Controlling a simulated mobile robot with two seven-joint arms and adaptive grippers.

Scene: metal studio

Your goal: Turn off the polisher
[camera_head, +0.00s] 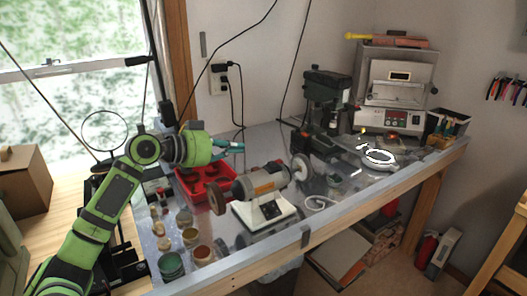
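The polisher (264,183) stands upright on the metal workbench (335,207), near its front middle. It has a grey motor body, a brown wheel on the left, a pale wheel on the right and a white base. Something dark, perhaps its switch, is on the front of the base, but it is too small to read. My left gripper (236,147) is above and behind the polisher's left part in the picture, over the red tray, apart from the polisher. Its fingers look teal; their opening is too small to judge. My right gripper is out of view.
A red tray (187,186) with dark items lies behind the polisher's left wheel. Several paint cans and jars, including a green can (171,267), stand at the left. A drill press (328,95) and a furnace-like machine (395,85) stand behind.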

